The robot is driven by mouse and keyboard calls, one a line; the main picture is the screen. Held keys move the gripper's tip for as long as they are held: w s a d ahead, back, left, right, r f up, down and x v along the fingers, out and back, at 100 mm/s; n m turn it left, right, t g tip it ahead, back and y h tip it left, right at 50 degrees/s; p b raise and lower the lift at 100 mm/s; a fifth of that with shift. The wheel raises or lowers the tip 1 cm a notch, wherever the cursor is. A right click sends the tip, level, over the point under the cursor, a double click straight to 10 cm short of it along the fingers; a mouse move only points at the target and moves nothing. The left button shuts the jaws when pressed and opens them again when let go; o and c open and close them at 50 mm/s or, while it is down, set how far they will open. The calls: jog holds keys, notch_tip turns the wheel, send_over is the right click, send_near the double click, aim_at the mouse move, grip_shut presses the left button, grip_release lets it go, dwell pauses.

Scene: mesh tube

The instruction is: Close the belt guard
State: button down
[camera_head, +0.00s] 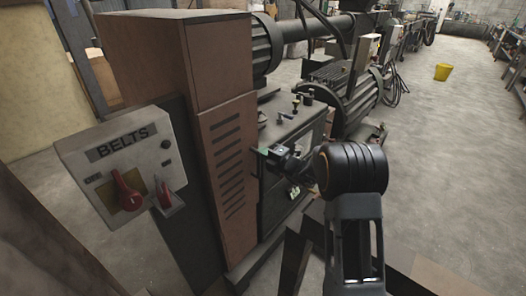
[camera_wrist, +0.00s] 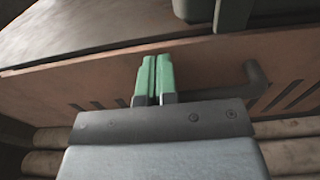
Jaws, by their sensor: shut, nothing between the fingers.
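The belt guard (camera_head: 225,160) is a brown upright panel with a column of dark slots, on the side of the machine beside the belts control box. In the wrist view the brown slotted panel (camera_wrist: 205,62) spans the picture, with a dark bent handle (camera_wrist: 258,78) right of my fingers. From these views I cannot tell exactly how far the guard stands open. My gripper (camera_head: 262,151) is beside the guard's right edge in the head view. Its green fingers (camera_wrist: 153,66) are shut together and empty, pointing at the panel; whether they touch it is unclear.
A grey control box marked BELTS (camera_head: 115,160) with red switches stands at the left. Brown rounded bars (camera_wrist: 292,128) show below the panel in the wrist view. A dark bench (camera_head: 290,125) with knobs is behind my gripper. Open floor (camera_head: 450,150) lies right.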

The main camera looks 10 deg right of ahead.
jog(key=v, duration=1.2)
jog(key=s+a+r+n+g+h+p, duration=0.1)
jog(key=s+a+r+n+g+p, duration=0.25)
jog(key=s+a+n+g, duration=0.6)
jog(key=s+r+n+g+h+p, duration=0.15)
jog(key=s+r+n, duration=0.4)
jog(key=n, duration=0.95)
jog(key=s+d+r+n+h+p, duration=0.1)
jog(key=s+d+n+h+p, duration=0.1)
jog(key=n, duration=0.8)
jog(key=s+d+r+n+t+h+p, duration=0.1)
jog(key=s+d+n+h, duration=0.4)
jog(key=n, duration=0.5)
jog(key=s+r+h+p, duration=0.1)
jog(key=s+h, duration=0.1)
jog(key=s, duration=0.1)
jog(key=shift+d+r, duration=0.25)
jog(key=shift+s+n+h, duration=0.15)
jog(key=shift+n+h, duration=0.1)
